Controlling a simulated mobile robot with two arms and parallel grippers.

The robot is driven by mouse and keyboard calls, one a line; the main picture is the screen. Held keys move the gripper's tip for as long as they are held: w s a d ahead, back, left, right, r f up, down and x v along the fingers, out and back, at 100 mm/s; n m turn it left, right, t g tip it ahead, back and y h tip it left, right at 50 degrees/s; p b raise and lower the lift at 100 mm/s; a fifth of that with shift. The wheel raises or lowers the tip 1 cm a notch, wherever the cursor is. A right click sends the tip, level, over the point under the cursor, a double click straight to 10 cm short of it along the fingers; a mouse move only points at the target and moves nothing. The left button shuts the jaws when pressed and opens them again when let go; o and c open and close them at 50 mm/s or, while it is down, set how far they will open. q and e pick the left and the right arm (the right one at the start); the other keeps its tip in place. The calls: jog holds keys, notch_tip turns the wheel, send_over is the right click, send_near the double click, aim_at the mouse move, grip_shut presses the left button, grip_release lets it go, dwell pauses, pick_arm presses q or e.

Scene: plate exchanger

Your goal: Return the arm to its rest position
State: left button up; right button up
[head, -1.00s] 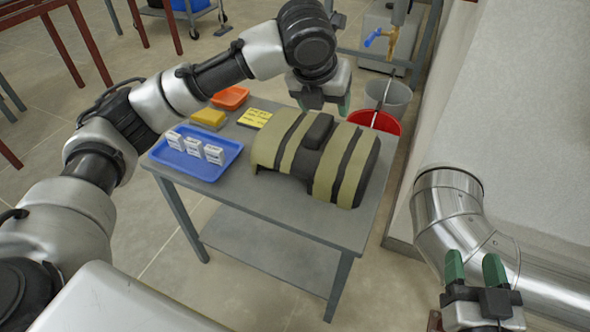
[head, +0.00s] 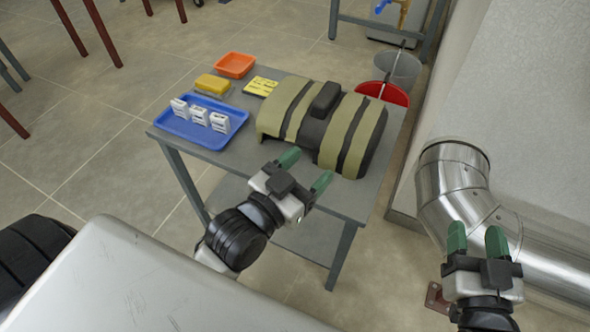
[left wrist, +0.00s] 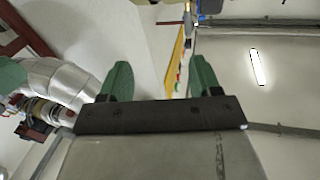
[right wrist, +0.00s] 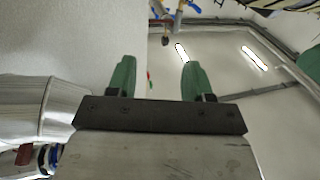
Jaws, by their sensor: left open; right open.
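My left gripper (head: 305,170) is open and empty in the head view, in front of the near edge of the grey table (head: 325,198). Its green fingertips point toward the striped olive and black bundle (head: 300,108) on the table; in this view they overlap the table edge, and I cannot tell the exact gap. The left wrist view shows its fingers (left wrist: 160,82) apart with nothing between them. My right gripper (head: 477,238) is open and empty at the lower right, in front of the silver pipe. The right wrist view shows its fingers (right wrist: 155,80) apart too.
A blue tray (head: 178,130) with white boxes, a yellow sponge (head: 212,84), an orange tray (head: 235,65) and a yellow note (head: 260,86) are on the table. A red bucket (head: 383,93) and grey bucket (head: 402,68) stand behind it. A silver pipe (head: 452,180) runs along the right wall.

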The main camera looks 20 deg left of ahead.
pick_arm(q)
jog(key=shift+s+a+f+n+t+y, duration=0.1)
jog(key=shift+s+a+n+t+y, duration=0.2)
jog(key=shift+s+a+n+y, duration=0.45)
jog(key=shift+w+h, duration=0.1)
jog(key=shift+h, duration=0.25)
